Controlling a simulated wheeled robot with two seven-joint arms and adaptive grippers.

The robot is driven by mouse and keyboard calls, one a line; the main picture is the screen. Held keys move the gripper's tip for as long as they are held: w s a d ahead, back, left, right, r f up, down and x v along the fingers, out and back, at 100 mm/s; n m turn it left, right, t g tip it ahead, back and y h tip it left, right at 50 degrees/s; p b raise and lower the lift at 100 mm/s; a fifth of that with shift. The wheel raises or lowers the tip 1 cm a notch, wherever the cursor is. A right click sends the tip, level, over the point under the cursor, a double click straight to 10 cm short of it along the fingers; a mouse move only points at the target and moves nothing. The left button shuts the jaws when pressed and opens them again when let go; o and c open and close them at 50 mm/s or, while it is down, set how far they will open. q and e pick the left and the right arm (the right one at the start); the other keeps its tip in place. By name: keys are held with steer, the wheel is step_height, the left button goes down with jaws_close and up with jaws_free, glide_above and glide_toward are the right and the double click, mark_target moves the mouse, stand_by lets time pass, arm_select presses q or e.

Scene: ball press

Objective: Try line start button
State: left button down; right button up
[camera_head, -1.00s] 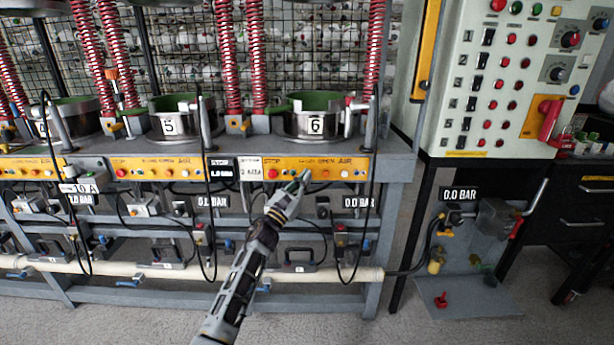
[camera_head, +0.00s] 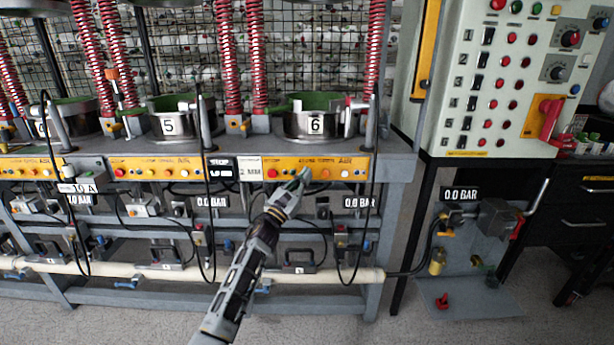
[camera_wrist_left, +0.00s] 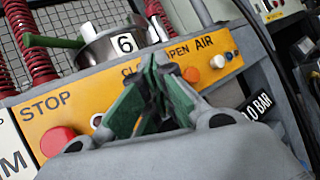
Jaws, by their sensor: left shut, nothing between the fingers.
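A yellow button panel (camera_head: 318,169) runs along the front edge of the press bench under station 6. In the left wrist view the panel (camera_wrist_left: 110,92) shows a red button (camera_wrist_left: 57,141) under "STOP", a pale button (camera_wrist_left: 97,120), an orange button (camera_wrist_left: 191,74) and a white button (camera_wrist_left: 217,62). No "start" label is readable. My left gripper (camera_head: 303,175) is shut and empty, its green tips pointing at the panel between the red and orange buttons. In the wrist view the gripper (camera_wrist_left: 158,75) covers part of the panel; I cannot tell whether it touches. My right gripper is out of view.
A tall control cabinet (camera_head: 483,110) with several switches, coloured buttons and a red handle (camera_head: 550,118) stands at the right. Pot 6 (camera_head: 312,122) sits above the panel. A hanging black cable (camera_head: 373,215) is right of my gripper. A pale pipe (camera_head: 330,276) runs low along the bench.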

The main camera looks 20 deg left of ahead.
arm_select(q)
steer(key=shift+w+a+b, duration=0.1)
steer(key=shift+w+b, duration=0.35)
stand_by(0.8)
steer(key=shift+s, duration=0.2)
stand_by(0.3)
steer(key=shift+s+d, duration=0.25)
steer(key=shift+s, duration=0.4)
steer(key=shift+s, duration=0.15)
steer(key=s, duration=0.2)
steer(key=s+d+p, duration=0.1)
steer(key=s, duration=0.1)
steer(key=shift+s+d, duration=0.15)
steer(key=shift+s, duration=0.15)
stand_by(0.4)
steer(key=shift+f, duration=0.1)
stand_by(0.5)
